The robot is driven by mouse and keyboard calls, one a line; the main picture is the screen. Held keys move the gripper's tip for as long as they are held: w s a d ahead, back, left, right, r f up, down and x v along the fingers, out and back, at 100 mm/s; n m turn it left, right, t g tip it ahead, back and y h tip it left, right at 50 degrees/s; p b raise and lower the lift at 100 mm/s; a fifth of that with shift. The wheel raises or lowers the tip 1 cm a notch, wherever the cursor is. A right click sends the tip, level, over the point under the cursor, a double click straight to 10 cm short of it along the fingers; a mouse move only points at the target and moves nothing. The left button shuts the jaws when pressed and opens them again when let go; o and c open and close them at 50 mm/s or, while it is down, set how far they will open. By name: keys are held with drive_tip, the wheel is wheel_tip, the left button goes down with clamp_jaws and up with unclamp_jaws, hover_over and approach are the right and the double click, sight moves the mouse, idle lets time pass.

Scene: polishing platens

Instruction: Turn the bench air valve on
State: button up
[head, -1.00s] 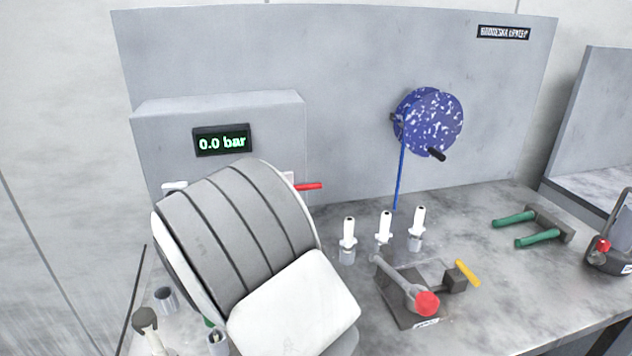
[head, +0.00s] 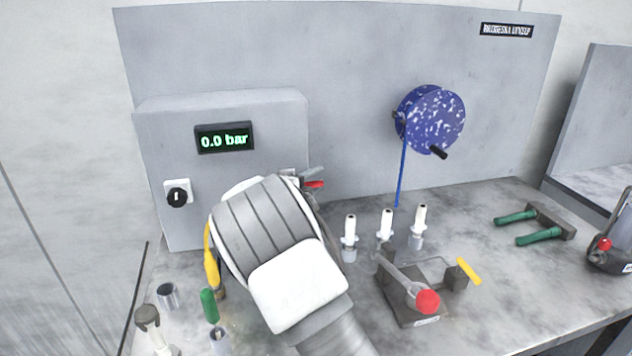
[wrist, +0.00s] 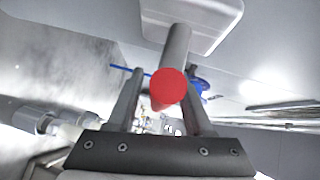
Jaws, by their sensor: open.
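The valve lever is a grey bar with a red end (head: 314,184), sticking out at the right side of the grey box (head: 220,100). In the wrist view the red end (wrist: 168,88) faces the camera, and the bar runs back to a white plate (wrist: 205,22). My gripper (wrist: 162,76) is open, with one finger on each side of the bar; I cannot tell if either finger touches it. In the head view my wrist hides most of the lever and its plate. The display (head: 224,138) reads 0.0 bar.
A black knob (head: 177,196) sits on the box's left front. A yellow-handled tool (head: 211,258) stands left of my wrist. Several white-topped fittings, including one (head: 350,232), stand to the right. A red-knobbed clamp (head: 427,301) and blue reel (head: 430,119) are further right.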

clamp_jaws()
idle(1.4)
